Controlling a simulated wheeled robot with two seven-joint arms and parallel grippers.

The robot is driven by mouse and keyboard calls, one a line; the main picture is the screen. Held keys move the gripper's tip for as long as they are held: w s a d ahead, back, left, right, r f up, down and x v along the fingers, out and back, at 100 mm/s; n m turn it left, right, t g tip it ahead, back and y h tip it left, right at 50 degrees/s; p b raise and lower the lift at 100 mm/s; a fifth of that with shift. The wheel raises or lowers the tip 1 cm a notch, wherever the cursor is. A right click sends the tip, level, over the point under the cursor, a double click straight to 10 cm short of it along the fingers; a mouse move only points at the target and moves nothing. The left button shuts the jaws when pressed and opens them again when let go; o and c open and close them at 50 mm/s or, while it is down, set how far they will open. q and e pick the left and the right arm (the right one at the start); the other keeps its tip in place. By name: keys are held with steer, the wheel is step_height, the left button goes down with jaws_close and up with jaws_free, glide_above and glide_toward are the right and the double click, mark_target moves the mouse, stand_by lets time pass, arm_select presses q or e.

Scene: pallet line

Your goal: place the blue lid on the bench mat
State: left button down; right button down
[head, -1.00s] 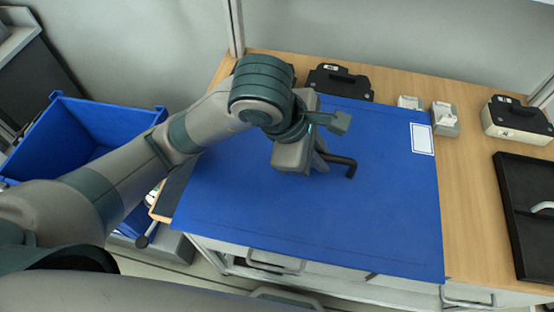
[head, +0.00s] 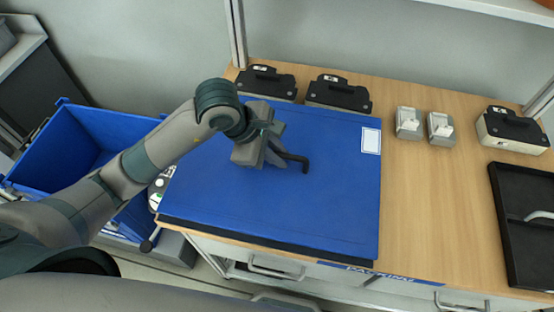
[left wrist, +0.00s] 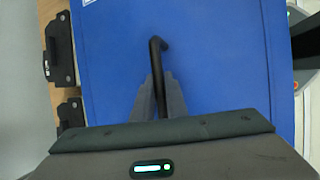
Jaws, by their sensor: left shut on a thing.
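The blue lid (head: 330,200) is a wide flat panel with a white label at its far right corner and a bent black handle (head: 297,160). My left gripper (head: 272,158) is shut on the handle. In the left wrist view the fingers (left wrist: 158,98) close around the handle, with the lid (left wrist: 215,60) below them. The lid lies level over the bench's left part. A dark strip, seemingly the bench mat (head: 270,246), shows along its front edge; the rest is hidden. I cannot tell whether the lid touches it. My right gripper is not in view.
Two black cases (head: 265,82) (head: 338,93) stand close behind the lid. Two small grey-white units (head: 408,124) (head: 440,130), another case (head: 512,130) and a black panel with a handle (head: 510,240) are to the right. Bare wood (head: 430,200) lies between. A blue crate (head: 75,145) stands left.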

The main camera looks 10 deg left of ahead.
arm_select(q)
steer(key=shift+w+a+f, duration=0.1)
steer(key=shift+w+a, duration=0.1)
steer(key=shift+a, duration=0.05)
steer(key=shift+f, duration=0.1)
steer(key=shift+f+p, duration=0.4)
steer(key=shift+f, duration=0.1)
steer(key=shift+f+p, duration=0.4)
steer(key=shift+f, duration=1)
steer(key=c, duration=1.8)
jaws_free()
steer(key=shift+s+f, duration=0.1)
steer(key=shift+o, duration=0.2)
